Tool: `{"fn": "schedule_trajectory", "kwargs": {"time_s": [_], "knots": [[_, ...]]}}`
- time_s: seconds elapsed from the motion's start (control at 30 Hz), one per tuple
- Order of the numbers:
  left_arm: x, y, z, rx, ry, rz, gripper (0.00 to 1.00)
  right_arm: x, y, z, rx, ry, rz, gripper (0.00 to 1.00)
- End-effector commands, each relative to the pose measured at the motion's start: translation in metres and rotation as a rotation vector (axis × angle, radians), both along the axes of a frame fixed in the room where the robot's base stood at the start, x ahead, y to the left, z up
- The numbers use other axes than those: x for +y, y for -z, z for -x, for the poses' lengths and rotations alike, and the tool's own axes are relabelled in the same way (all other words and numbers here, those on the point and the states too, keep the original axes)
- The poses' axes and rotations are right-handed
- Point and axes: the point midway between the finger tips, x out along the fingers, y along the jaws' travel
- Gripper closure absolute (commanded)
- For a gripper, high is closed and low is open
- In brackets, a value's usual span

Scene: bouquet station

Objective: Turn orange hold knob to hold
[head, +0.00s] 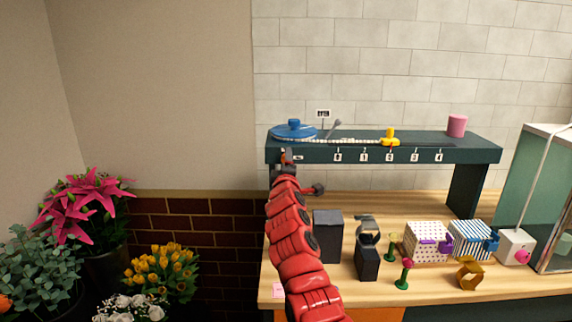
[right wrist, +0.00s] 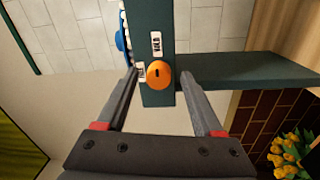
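The orange knob (right wrist: 159,75) is a round disc with a small dark mark, on the dark green edge of the raised shelf (right wrist: 155,97). In the right wrist view one white label (right wrist: 156,42) sits above it and another (right wrist: 141,71) to its left; their words are hard to read. My right gripper (right wrist: 159,77) is open, its fingers on either side of the knob, with a gap showing on the right; contact on the left is unclear. In the head view my red right arm reaches the shelf's left end and mostly hides the knob. My left gripper is out of view.
On the shelf (head: 463,154) are a blue disc (head: 293,131), a yellow piece (head: 390,138) and a pink cylinder (head: 457,126). Below, the wooden bench (head: 430,286) holds dark blocks, patterned boxes (head: 428,240) and small stands. Potted flowers (head: 160,268) stand at left.

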Motion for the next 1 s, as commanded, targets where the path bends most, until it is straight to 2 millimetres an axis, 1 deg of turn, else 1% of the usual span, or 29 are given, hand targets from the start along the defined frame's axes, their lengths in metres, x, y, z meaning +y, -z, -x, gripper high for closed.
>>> {"fn": "schedule_trajectory", "kwargs": {"time_s": [0.3, 0.47, 0.67, 0.77, 1.0], "knots": [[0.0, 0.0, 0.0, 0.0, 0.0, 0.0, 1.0, 0.001, -0.001, 0.001, -0.001, -0.001, 0.001, 0.32], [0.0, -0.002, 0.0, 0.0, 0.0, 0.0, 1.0, 0.001, -0.003, 0.009, -0.008, -0.001, 0.001, 0.32], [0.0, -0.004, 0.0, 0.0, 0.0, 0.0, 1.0, 0.0, 0.0, 0.029, -0.003, -0.002, -0.004, 0.32], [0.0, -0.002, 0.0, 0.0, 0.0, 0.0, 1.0, 0.001, 0.004, 0.043, -0.002, -0.002, -0.002, 0.32], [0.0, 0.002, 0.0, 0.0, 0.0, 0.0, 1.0, 0.001, 0.006, 0.079, -0.002, -0.002, -0.003, 0.32]]}}
